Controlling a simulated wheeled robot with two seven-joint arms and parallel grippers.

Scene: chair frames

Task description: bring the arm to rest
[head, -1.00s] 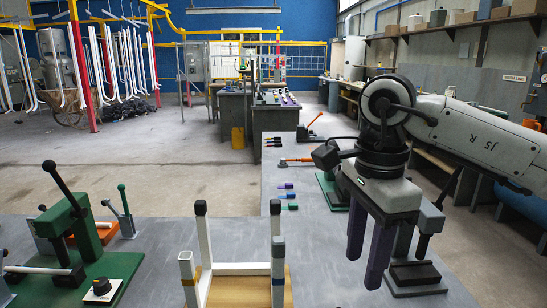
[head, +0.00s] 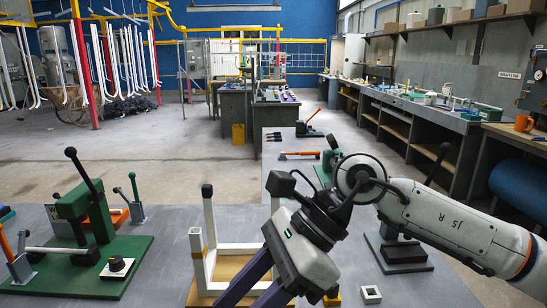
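My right arm (head: 440,215) comes in from the right, and its gripper (head: 245,293) hangs low and tilted over the front of the grey table. Its two purple fingers stand apart with a gap between them, and I see nothing held there; the tips are near the lower picture edge. The white chair frame (head: 212,240) stands on a brown board (head: 205,292) just left of and behind the fingers. One upright has a black cap. My gripper hides part of the frame's right side. I cannot tell if they touch. My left gripper is out of view.
A green press fixture (head: 85,235) stands on the table at left. A small white square piece (head: 371,294) and a dark-based fixture (head: 403,254) lie right of my gripper. An orange-handled tool (head: 300,154) lies farther back.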

